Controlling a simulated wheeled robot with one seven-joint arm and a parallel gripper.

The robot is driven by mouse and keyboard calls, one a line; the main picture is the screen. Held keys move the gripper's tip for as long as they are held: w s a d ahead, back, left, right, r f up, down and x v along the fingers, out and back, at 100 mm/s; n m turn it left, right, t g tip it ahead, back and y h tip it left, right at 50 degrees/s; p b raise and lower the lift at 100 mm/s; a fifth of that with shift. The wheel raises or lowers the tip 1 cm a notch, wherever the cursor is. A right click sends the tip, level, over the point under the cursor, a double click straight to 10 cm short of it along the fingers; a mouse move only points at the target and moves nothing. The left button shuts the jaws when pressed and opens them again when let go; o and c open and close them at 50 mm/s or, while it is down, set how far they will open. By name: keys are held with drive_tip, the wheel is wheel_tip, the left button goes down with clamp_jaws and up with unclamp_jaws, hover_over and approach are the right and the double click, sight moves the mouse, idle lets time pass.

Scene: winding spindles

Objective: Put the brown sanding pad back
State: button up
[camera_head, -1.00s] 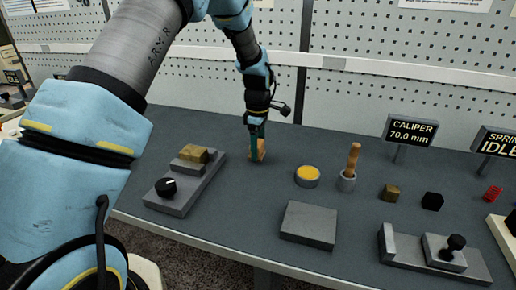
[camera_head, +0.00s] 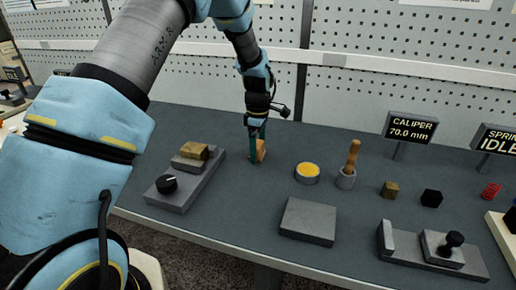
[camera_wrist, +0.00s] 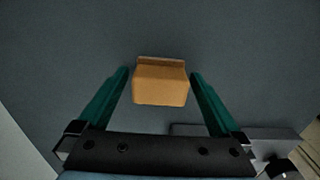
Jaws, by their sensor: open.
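The brown sanding pad, an orange-brown block (camera_wrist: 160,84) with a darker strip along its far edge, stands on the grey bench. It also shows in the head view (camera_head: 261,150), partly hidden behind my fingers. My gripper (camera_wrist: 160,74) is open, with its two teal fingers on either side of the block and a gap on each side. In the head view my gripper (camera_head: 256,153) points down at the bench beside the block.
A grey device (camera_head: 184,187) with a black knob and a yellow-brown block (camera_head: 195,151) lies left of my gripper. A yellow-topped tin (camera_head: 307,172), a cup with a wooden handle (camera_head: 346,179) and a grey plate (camera_head: 308,221) are to the right. A pegboard stands behind.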

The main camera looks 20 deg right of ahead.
sight(258, 144)
wheel_tip(258, 144, up, 12)
drive_tip(key=b, duration=0.3)
drive_tip(key=a+m, duration=0.1)
drive_tip(key=a, duration=0.5)
drive_tip(key=a+m, duration=0.1)
drive_tip(key=a, duration=0.6)
drive_tip(key=a+m, duration=0.2)
drive_tip(key=a, duration=0.4)
drive_tip(key=shift+w+a+r+t, duration=0.2)
drive_tip(key=shift+a+r+t, duration=0.05)
drive_tip(key=shift+t, duration=0.05)
drive_tip(key=s+a+f+m, duration=0.1)
drive_tip(key=s+a+m, duration=0.2)
drive_tip(key=s+a, duration=0.2)
drive_tip(key=s+a+f+m+t, duration=0.1)
drive_tip(key=s+a+m, duration=0.2)
drive_tip(key=a, duration=0.9)
drive_tip(key=s, duration=0.3)
drive_tip(key=shift+s+a+m, duration=0.15)
drive_tip(key=shift+m, duration=0.15)
drive_tip(key=shift+f, duration=0.1)
drive_tip(key=shift+c, duration=0.2)
